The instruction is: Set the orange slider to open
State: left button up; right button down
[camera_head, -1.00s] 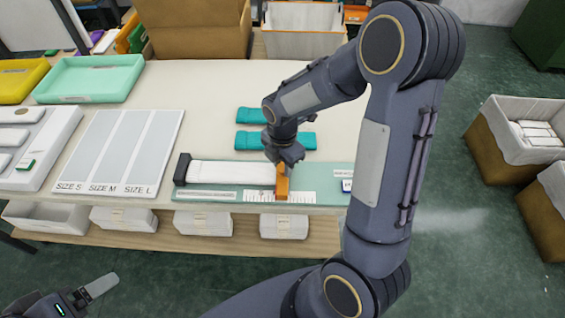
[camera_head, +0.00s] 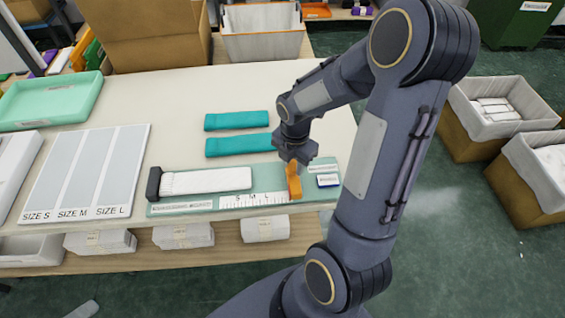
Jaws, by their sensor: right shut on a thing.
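The orange slider (camera_head: 293,184) stands on the pale green measuring board (camera_head: 208,206), just right of the L end of its S, M, L scale (camera_head: 255,199). My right gripper (camera_head: 293,163) comes down from above and is shut on the slider's upper part, hiding some of it. A white folded knit piece (camera_head: 205,181) lies on the board between the black end block (camera_head: 154,184) and the slider, with a gap before the slider. Two small labels (camera_head: 327,181) sit right of the slider; their words are too small to read. Only a grey tip of my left gripper (camera_head: 84,310) shows at the bottom left.
Two teal folded pieces (camera_head: 237,121) lie behind the board. A panel marked SIZE S, M, L (camera_head: 88,175) lies to the left, with a mint tray (camera_head: 50,100) behind it. Lined bins (camera_head: 495,110) stand on the floor at right. The table's back middle is clear.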

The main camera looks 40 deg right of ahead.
aim_at(295, 166)
jog(key=shift+d, duration=0.15)
jog(key=c, duration=1.1)
grip_release()
jog(key=shift+s+d, duration=0.1)
jog(key=shift+s, duration=0.05)
jog(key=shift+o, duration=0.2)
jog(key=shift+r, duration=0.1)
jog(key=shift+r, duration=0.4)
notch_tip(295, 166, up, 7)
jog(key=shift+f, duration=0.1)
